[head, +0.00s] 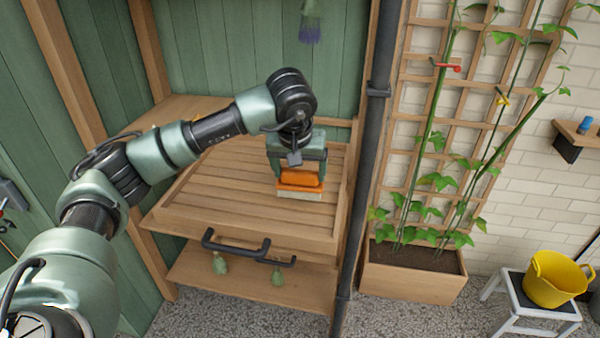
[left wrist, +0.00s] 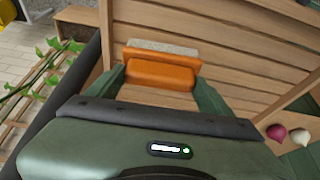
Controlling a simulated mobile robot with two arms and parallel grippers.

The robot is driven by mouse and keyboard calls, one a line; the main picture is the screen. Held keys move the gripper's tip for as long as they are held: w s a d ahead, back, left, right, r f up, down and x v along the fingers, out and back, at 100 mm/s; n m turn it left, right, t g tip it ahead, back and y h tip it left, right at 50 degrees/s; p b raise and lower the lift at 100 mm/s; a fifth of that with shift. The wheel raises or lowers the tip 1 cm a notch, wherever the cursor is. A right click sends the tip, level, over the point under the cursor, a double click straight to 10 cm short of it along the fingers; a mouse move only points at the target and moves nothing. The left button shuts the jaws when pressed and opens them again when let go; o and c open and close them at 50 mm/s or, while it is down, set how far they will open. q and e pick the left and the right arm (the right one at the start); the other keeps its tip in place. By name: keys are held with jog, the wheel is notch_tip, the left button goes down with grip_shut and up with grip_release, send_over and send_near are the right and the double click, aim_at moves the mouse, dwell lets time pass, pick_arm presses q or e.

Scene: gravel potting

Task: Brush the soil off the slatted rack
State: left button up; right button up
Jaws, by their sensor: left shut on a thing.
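The slatted rack (head: 225,190) is the wooden slatted top of a bench against the green wall. My left gripper (head: 298,178) is shut on an orange brush (head: 300,180) with pale bristles, held at the right part of the rack. The bristles look to be at the slats; I cannot tell if they touch. In the left wrist view the brush (left wrist: 160,72) sits between the fingers, its pale edge (left wrist: 163,47) beyond it. No soil shows clearly on the visible slats (left wrist: 222,55). My right gripper is not in view.
A dark pipe (head: 362,150) stands right of the bench. A black handle (head: 236,247) juts from its front, above a lower shelf (head: 210,282). A trellis planter (head: 412,276) and a yellow bucket (head: 556,280) on a stool (head: 533,314) stand to the right.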

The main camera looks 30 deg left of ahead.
pick_arm(q)
notch_tip(320, 180, up, 2)
jog(key=shift+d+r+p, duration=0.1)
jog(key=shift+p, duration=0.35)
jog(key=shift+w+d+r+p, duration=0.1)
jog(key=shift+r+p, duration=0.35)
jog(key=shift+r, duration=0.45)
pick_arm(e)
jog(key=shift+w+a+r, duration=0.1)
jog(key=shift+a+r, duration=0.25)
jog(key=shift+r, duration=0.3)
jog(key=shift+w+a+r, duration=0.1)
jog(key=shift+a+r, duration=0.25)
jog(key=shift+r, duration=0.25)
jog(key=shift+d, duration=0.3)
